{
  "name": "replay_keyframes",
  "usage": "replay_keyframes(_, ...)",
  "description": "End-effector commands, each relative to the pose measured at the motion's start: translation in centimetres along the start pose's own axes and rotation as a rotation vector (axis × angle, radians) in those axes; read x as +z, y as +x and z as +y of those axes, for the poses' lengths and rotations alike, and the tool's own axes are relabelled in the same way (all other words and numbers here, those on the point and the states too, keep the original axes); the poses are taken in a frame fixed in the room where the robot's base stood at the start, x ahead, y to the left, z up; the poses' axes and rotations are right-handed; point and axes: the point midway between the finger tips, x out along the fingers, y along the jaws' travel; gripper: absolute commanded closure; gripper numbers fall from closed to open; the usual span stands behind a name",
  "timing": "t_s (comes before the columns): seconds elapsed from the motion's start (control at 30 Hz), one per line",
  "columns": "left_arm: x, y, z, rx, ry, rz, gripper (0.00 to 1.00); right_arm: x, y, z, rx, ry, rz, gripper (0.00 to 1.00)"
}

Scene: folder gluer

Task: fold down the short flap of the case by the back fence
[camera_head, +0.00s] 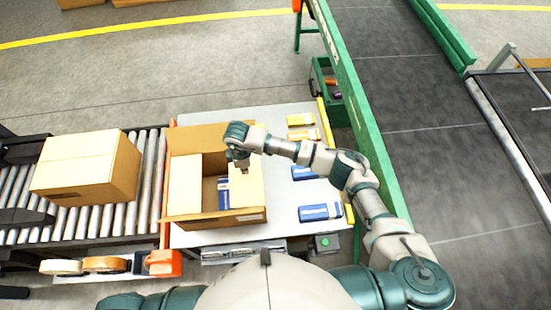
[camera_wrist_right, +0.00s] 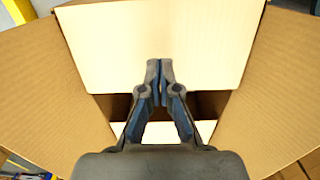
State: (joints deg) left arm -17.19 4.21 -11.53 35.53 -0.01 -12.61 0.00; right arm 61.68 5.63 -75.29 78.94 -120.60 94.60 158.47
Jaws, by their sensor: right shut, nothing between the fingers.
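The open brown case (camera_head: 215,216) stands on the pale table, its long flaps spread outward at the far and near sides. Its right short flap (camera_head: 246,187) is cream and lies inward over part of the opening. The left short flap (camera_head: 186,182) is also cream and lies inward. Between them a blue box (camera_head: 224,194) shows inside. My right gripper (camera_head: 244,169) is shut and empty over the right short flap; its fingertips (camera_wrist_right: 159,64) overlap a cream flap (camera_wrist_right: 160,35) in the wrist view. I cannot tell if they touch. My left gripper is out of view.
A closed carton (camera_head: 85,165) sits on the roller conveyor (camera_head: 150,175) at left. Blue boxes (camera_head: 320,211) and yellow boxes (camera_head: 300,120) lie right of the case. A green rail (camera_head: 365,125) runs beyond the table. Tape rolls (camera_head: 105,264) sit at the front left.

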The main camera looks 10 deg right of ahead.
Motion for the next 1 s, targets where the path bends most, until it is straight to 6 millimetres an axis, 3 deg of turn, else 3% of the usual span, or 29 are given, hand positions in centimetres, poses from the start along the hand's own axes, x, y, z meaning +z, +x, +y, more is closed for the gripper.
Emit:
replay_keyframes(0.13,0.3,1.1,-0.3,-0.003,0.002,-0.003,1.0,-1.1,1.1,-0.1,-0.001,0.0,0.0,1.0)
replay_keyframes(0.43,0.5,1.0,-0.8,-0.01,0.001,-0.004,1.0,-1.1,1.1,-0.1,0.0,0.0,0.001,1.0)
replay_keyframes(0.67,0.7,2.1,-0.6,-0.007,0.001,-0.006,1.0,-1.8,2.8,-0.1,-0.002,0.0,0.001,1.0)
replay_keyframes(1.0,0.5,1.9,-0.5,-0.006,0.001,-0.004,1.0,-1.8,2.7,-0.1,0.0,0.0,0.0,1.0)
